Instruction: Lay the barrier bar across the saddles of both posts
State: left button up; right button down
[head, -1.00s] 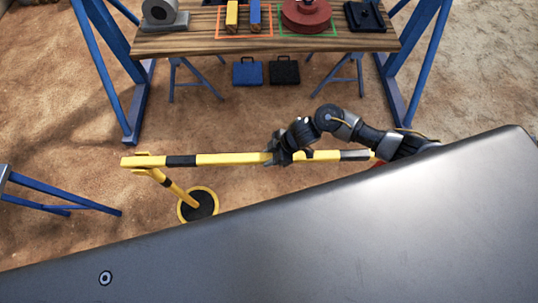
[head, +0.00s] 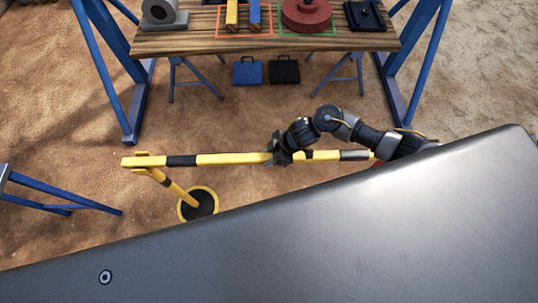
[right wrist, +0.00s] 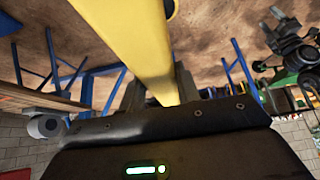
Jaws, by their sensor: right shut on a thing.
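The yellow and black barrier bar (head: 232,159) runs nearly level across the middle of the head view. Its left end is at the top of the left post (head: 172,185), at the saddle (head: 143,155); I cannot tell if it rests fully in it. The post stands on a round black base with a yellow rim. My right gripper (head: 279,151) is shut on the bar near its middle; the bar also shows between the fingers in the right wrist view (right wrist: 140,45). The bar's right end is by my forearm, and the second post is not clearly visible.
A wooden workbench (head: 190,43) with machine parts stands at the back between blue frames (head: 100,60). A blue case (head: 247,71) and a black case (head: 285,70) are under it. A blue trestle (head: 60,197) is at left. A large grey surface covers the lower foreground.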

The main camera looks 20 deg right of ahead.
jog(key=c, duration=0.9)
grip_release()
jog(key=shift+r, duration=0.1)
jog(key=shift+d+r+p, duration=0.25)
jog(key=shift+r+p, duration=0.2)
jog(key=shift+p, duration=0.15)
jog(key=shift+p+v, duration=4.6)
jog(key=shift+v, duration=0.4)
jog(key=shift+s+d+f, duration=0.1)
jog(key=shift+f, duration=0.05)
